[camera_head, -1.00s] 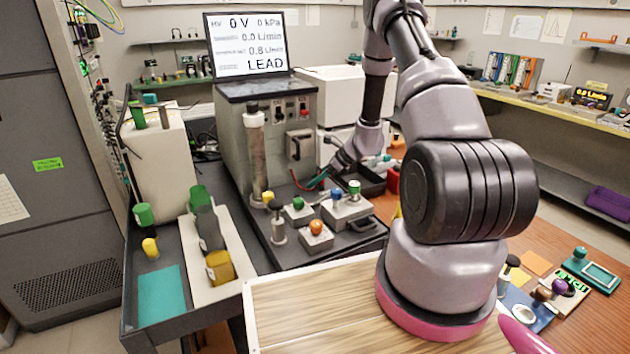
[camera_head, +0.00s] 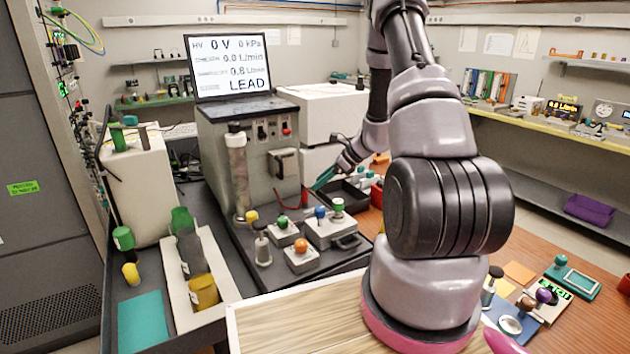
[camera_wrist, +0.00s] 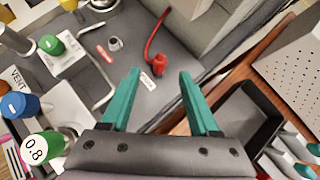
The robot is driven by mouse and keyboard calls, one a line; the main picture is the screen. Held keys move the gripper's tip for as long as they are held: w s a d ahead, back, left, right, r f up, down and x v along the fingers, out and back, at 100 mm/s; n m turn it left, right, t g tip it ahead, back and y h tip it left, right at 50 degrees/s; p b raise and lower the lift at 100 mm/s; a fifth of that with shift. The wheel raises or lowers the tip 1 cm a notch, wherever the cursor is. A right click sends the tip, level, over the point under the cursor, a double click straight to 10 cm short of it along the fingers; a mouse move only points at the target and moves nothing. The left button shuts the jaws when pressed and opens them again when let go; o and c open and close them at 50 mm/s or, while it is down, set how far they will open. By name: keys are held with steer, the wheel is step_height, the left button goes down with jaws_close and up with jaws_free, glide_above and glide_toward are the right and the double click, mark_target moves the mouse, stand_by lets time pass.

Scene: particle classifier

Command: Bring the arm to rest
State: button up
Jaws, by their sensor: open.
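My gripper (camera_wrist: 160,98) shows in the wrist view with its two teal fingers apart and nothing between them. It hangs over the dark top of the apparatus, above a red plug (camera_wrist: 158,63) with a red lead. In the head view my gripper (camera_head: 322,180) is small, beside the right side of the grey classifier box (camera_head: 222,160) and near the black tray (camera_head: 345,197). My arm rises from its pink-ringed base on the wooden board and bends down to that spot. The fingertips are partly hard to make out in the head view.
Knobs in green (camera_head: 282,221), blue (camera_head: 320,212) and orange (camera_head: 301,245) stand close in front of the box. The black tray (camera_wrist: 245,118) with teal-tipped items lies right of my fingers in the wrist view. A monitor (camera_head: 228,65) stands on the box.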

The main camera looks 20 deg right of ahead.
steer(key=shift+r, duration=0.1)
steer(key=s+a+r+n, duration=0.3)
steer(key=s+r+n, duration=0.1)
steer(key=r, duration=0.4)
steer(key=s+a+r+n+g+h, duration=0.1)
steer(key=s+a+r+n, duration=0.2)
steer(key=r, duration=0.5)
steer(key=s+a+r+n, duration=0.3)
steer(key=s+r+n, duration=0.1)
steer(key=r, duration=0.5)
steer(key=s+r+n+t+h, duration=0.1)
steer(key=s+r+n+h, duration=0.1)
steer(key=s+r+n, duration=0.3)
steer(key=s+r+n+t+h, duration=0.2)
steer(key=s+r+n, duration=0.2)
steer(key=s, duration=0.9)
step_height(320, 180, up, 2)
steer(key=shift+s+d+r+n, duration=0.2)
steer(key=shift+s+d+n, duration=0.1)
steer(key=shift+n, duration=0.1)
